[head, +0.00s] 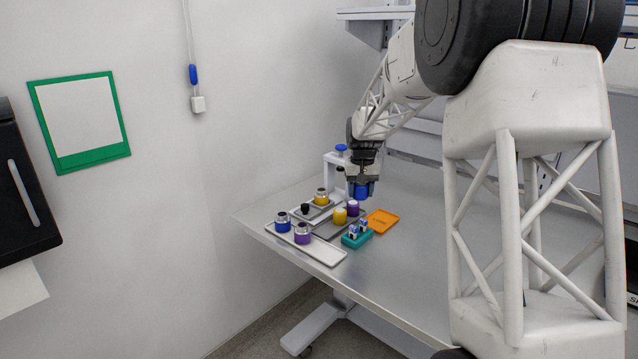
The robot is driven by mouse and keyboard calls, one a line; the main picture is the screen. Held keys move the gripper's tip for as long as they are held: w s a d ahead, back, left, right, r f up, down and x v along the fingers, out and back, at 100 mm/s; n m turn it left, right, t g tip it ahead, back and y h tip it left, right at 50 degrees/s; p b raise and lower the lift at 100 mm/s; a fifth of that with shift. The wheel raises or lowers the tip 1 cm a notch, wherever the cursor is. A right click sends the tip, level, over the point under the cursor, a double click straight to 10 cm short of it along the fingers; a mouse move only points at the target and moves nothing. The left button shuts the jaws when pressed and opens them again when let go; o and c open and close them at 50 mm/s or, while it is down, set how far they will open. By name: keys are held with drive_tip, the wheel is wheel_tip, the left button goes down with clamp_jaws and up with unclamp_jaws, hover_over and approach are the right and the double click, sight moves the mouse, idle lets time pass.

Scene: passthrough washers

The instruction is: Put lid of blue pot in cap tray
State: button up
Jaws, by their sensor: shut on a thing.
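My gripper (362,181) is shut on the blue lid (361,192) and holds it above the table, behind the orange tray. The blue pot (282,223) stands at the left end of a light tray, with a grey metallic top and no blue lid on it. A yellow lid (340,216) and a purple lid (353,208) sit on a grey tray (325,229), which looks like the cap tray. The held lid is up and to the right of these two; its exact height is hard to tell.
A purple pot (303,234) shares the light tray (328,257). A yellow pot (321,198) stands by a white press (331,167) with a blue knob. A teal rack (357,240) and an orange tray (382,221) are in front. The table's right side (430,240) is clear.

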drive_tip(key=s+a+f+m, duration=0.1)
drive_tip(key=s+a+f, duration=0.1)
drive_tip(key=s+a, duration=0.1)
drive_tip(key=s+a+f+m, duration=0.2)
drive_tip(key=s+a, duration=0.1)
drive_tip(key=s, duration=0.3)
drive_tip(key=s+a+f+m, duration=0.1)
drive_tip(key=s+a+f, duration=0.2)
drive_tip(key=s, duration=0.1)
drive_tip(key=shift+s+m, duration=0.3)
drive_tip(key=shift+w, duration=0.1)
hover_over(324, 232)
drive_tip(key=shift+f, duration=0.8)
drive_tip(key=shift+f, duration=1.75)
drive_tip(key=shift+f, duration=0.6)
